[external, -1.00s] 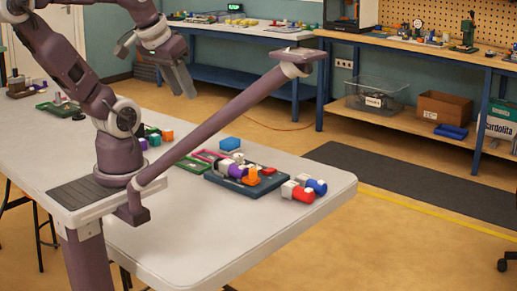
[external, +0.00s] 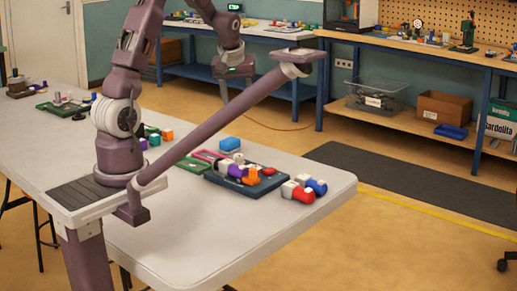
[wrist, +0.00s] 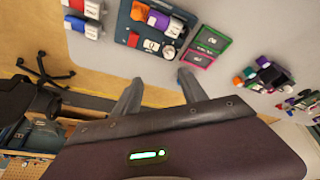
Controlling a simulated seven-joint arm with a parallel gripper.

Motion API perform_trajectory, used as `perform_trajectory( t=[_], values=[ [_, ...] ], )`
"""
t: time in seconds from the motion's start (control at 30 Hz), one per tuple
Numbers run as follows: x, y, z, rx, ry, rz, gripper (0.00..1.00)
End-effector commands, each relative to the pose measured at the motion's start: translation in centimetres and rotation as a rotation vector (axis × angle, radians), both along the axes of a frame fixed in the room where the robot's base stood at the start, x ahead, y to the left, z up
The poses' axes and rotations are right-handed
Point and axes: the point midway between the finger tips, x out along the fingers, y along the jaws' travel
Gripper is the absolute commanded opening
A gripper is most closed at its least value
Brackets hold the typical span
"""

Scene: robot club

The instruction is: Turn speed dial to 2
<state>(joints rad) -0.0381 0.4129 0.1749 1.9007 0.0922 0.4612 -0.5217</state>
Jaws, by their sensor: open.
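A dark blue panel (external: 233,188) lies on the table, and it shows near the top of the wrist view (wrist: 124,22). It carries several small parts: an orange one (external: 252,177), a purple one (external: 236,171), a red one and white ones. In the wrist view a white round part (wrist: 151,45) sits on its lower half. I cannot tell which part is the speed dial, and no setting is readable. My gripper (external: 235,92) is open and empty, raised well above the table beyond the panel. Its spread fingers (wrist: 160,88) show in the wrist view, apart from the panel.
Red and blue blocks with white parts (external: 303,196) stand right of the panel. A slanted bar of mine crosses above the table. The front of the table is clear.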

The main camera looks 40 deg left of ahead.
Motion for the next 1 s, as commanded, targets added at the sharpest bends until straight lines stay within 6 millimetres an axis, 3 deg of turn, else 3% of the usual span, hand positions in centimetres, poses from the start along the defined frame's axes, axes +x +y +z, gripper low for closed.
perform_trajectory(
  t=[0.03,0.1,0.23,0.7,1.0],
  values=[
    [1.8,1.4,-3.6,0.012,0.020,0.046,0.50],
    [3.7,3.0,-7.7,0.027,0.027,0.098,0.50],
    [5.4,4.7,-12.6,0.044,0.030,0.152,0.50],
    [7.3,6.9,-20.0,0.049,0.032,0.167,0.50],
    [7.5,7.0,-20.5,0.049,0.032,0.165,0.50]
  ],
)
